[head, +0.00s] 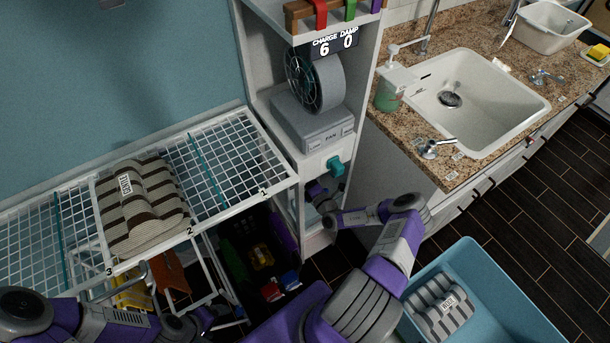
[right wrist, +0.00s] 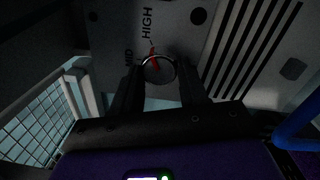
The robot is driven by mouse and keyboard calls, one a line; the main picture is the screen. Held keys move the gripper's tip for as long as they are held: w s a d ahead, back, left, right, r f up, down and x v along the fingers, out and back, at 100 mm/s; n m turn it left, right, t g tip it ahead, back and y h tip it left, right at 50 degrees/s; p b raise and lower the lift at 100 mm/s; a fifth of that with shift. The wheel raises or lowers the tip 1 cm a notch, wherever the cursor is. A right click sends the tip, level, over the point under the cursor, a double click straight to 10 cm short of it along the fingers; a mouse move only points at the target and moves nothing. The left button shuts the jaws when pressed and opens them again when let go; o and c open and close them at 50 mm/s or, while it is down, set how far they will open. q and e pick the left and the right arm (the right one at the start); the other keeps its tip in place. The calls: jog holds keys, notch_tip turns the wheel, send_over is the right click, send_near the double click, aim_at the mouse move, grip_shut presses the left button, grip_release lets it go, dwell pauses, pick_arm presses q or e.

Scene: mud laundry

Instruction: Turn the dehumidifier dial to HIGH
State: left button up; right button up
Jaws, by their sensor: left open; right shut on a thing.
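In the right wrist view, the dehumidifier dial (right wrist: 160,70) is a round knob with a red pointer on a grey panel. The pointer is directed up toward the HIGH label (right wrist: 147,23); the MID label (right wrist: 128,56) is to its left. My right gripper (right wrist: 159,82) has a dark finger on each side of the dial and is shut on it. In the head view, my right arm reaches into the low opening of the white cabinet, and the dial is hidden there.
A wire rack (head: 232,165) with a striped towel (head: 140,205) stands at the left. A fan (head: 315,82) sits on the cabinet shelf, above a teal knob (head: 336,165). A granite counter with a sink (head: 480,100) is at the right. A blue tub (head: 470,262) holds another striped towel.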

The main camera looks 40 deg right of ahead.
jog(key=shift+a, duration=0.1)
jog(key=o, duration=1.1)
jog(key=shift+c, duration=0.2)
jog(key=s+a+p, duration=0.1)
jog(key=s, duration=0.6)
jog(key=shift+s+f, duration=0.25)
